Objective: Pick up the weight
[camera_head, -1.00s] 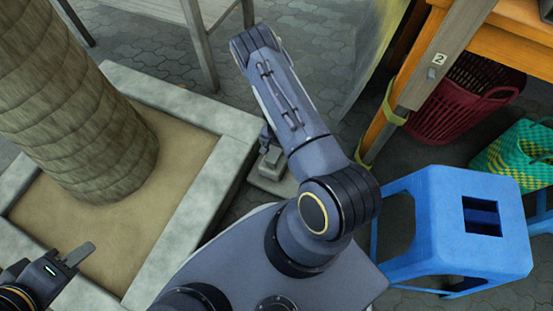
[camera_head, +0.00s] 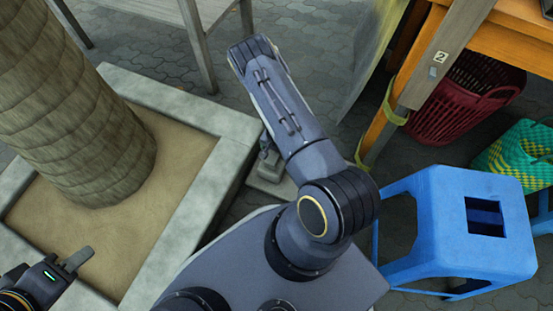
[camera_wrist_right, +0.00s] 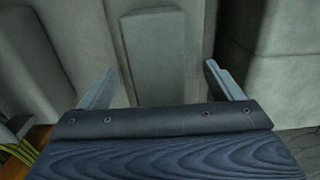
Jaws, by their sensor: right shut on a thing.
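A grey block, which looks like the weight (camera_wrist_right: 152,55), fills the middle of the right wrist view. My right gripper (camera_wrist_right: 163,85) has one finger at each side of it and is shut on it. In the head view, a pale grey slab (camera_head: 266,187) with a darker part above it shows on the paving beside the planter, partly hidden by my right arm. I cannot tell there where the gripper ends and the weight begins. My left gripper (camera_head: 77,259) is at the lower left over the planter, holding nothing visible; its finger gap is unclear.
A stone-edged planter (camera_head: 222,118) with a thick trunk (camera_head: 75,110) stands at left. A blue stool (camera_head: 450,225) is at right, near a wooden table leg (camera_head: 410,85), a red basket (camera_head: 465,105) and a green-yellow basket (camera_head: 515,155).

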